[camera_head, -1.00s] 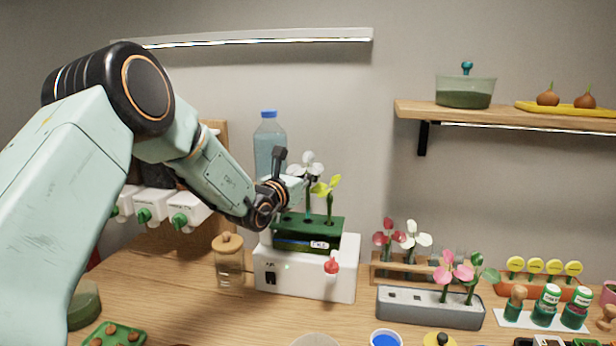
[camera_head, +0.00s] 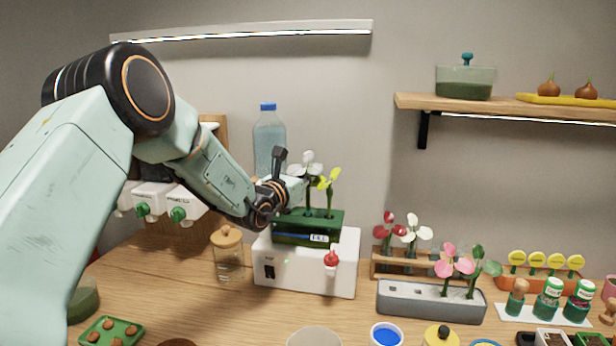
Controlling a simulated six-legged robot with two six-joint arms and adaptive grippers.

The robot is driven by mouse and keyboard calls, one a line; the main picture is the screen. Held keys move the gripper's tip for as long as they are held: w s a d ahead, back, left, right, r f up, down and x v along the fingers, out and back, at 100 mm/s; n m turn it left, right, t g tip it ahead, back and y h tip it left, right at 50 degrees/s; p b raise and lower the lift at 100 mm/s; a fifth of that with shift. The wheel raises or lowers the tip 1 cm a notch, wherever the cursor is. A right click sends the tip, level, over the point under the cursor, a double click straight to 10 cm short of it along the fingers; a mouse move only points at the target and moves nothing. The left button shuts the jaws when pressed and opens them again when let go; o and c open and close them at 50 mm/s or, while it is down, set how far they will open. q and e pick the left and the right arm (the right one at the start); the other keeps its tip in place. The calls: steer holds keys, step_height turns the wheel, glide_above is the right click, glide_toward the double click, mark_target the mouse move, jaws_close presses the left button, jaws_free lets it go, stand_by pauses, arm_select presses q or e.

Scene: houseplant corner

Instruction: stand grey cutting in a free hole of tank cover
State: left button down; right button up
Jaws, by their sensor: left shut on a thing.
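The grey cutting (camera_head: 308,164), with a pale grey-white flower head, is upright above the green tank cover (camera_head: 335,221). My left gripper (camera_head: 297,185) is shut on its stem from the left, and the gripper and wrist partly hide it. The stem's lower end reaches down to the cover's top; I cannot tell whether it is inside a hole. A yellow cutting (camera_head: 329,179) stands upright in the cover just to its right. The cover sits on a white base unit (camera_head: 310,272). My right gripper is not in view.
A blue-capped bottle (camera_head: 269,140) stands behind the tank, and a corked jar (camera_head: 228,258) to its left.

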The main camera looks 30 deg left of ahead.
arm_select(q)
steer(key=shift+f+b, duration=1.4)
steer(key=shift+f, duration=0.05)
steer(key=c, duration=1.3)
jaws_free()
steer(key=shift+o, duration=0.2)
steer(key=o, duration=0.4)
steer(key=shift+r, duration=0.1)
steer(key=shift+r+p, duration=1.5)
steer(key=shift+r, duration=1.9)
